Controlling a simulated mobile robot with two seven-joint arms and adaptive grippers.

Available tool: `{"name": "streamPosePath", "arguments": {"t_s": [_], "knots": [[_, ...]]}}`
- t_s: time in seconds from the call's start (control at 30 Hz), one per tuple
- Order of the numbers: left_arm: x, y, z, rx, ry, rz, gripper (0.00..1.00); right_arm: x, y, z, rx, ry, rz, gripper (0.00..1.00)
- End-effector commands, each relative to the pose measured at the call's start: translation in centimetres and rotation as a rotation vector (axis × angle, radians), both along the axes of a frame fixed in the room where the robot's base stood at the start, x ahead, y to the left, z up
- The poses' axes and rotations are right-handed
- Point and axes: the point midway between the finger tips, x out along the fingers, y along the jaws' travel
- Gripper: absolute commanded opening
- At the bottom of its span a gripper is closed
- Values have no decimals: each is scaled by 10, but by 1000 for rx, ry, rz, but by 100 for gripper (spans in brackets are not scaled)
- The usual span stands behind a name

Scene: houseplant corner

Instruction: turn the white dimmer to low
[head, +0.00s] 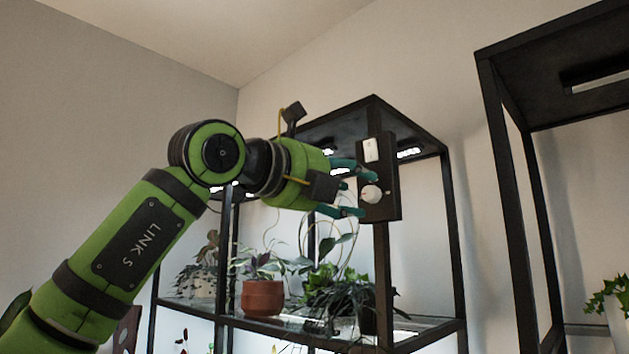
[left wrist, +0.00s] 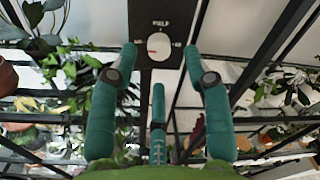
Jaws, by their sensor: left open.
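The white dimmer (head: 371,194) is a round knob on a dark upright panel (head: 391,180) fixed to the front post of a black plant shelf. In the left wrist view the knob (left wrist: 158,46) sits between my fingertips, with a label above it that seems to read HALF and smaller marks at its sides. Which mark it points to is too small to tell. My left gripper (head: 350,191) is open, its teal fingers spread just in front of the knob. I cannot tell whether they touch it. My right gripper is not in view.
A small white plate (head: 371,150) is above the knob on the same panel. A terracotta pot (head: 262,297) and leafy plants (head: 335,287) stand on the glass shelf below my gripper. Another black frame (head: 518,200) stands at the right, with a gap between.

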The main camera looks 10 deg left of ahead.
Motion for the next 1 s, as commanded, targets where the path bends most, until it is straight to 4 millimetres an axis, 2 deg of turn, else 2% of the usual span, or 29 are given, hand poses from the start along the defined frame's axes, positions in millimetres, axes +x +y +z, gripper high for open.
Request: {"name": "streamPosePath", "arguments": {"t_s": [0.2,0.4,0.6,1.0], "knots": [[-37,32,1,-2,-2,1,49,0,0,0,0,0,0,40],[-60,50,0,-1,2,-1,49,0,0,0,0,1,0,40],[-68,55,0,-2,3,-1,49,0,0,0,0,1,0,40],[-68,55,0,0,3,-1,49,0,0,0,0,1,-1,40]]}}
